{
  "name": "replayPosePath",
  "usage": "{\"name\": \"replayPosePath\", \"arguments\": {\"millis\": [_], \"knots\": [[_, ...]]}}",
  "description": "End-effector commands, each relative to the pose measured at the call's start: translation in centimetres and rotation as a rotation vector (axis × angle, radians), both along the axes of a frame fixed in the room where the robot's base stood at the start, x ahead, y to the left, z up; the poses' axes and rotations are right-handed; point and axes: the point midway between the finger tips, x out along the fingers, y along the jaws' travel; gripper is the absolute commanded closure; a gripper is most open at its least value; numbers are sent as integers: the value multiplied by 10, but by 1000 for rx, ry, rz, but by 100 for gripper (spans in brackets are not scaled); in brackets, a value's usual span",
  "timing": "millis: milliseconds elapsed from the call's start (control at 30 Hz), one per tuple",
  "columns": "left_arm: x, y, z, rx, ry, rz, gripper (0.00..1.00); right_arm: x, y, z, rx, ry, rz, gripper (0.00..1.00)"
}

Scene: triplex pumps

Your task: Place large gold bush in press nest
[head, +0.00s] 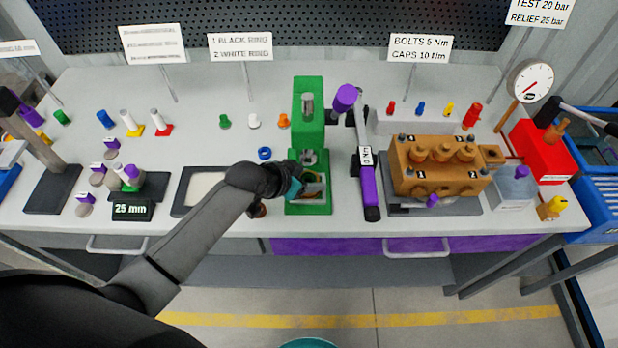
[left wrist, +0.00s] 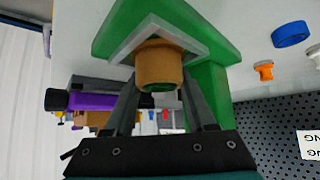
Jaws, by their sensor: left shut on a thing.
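The large gold bush (left wrist: 158,66) is between the fingers of my left gripper (left wrist: 158,92), which is shut on it. The bush sits over the grey square press nest (left wrist: 198,43) on the green base of the press; I cannot tell whether it is seated or just above. In the head view the green press (head: 307,100) stands upright at mid-table. My left gripper (head: 308,187) reaches into its opening from the left, low over the base. The bush is largely hidden there by the gripper. My right gripper is not in view.
A purple-handled torque wrench (head: 369,185) lies just right of the press, with the bronze pump block (head: 437,168) beyond it. A dark-framed tray (head: 190,190) and a blue ring (head: 264,153) are to the left. Small coloured parts stand behind.

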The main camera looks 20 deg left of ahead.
Motion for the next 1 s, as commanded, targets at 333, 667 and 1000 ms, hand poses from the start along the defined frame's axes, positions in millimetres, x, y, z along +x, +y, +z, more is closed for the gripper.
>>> {"name": "replayPosePath", "arguments": {"millis": [333,667,1000], "knots": [[0,0,-3,0,-1,0,100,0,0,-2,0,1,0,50],[0,0,0,-1,0,1,14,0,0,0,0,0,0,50],[-27,15,30,3,1,-1,14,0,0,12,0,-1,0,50]]}}
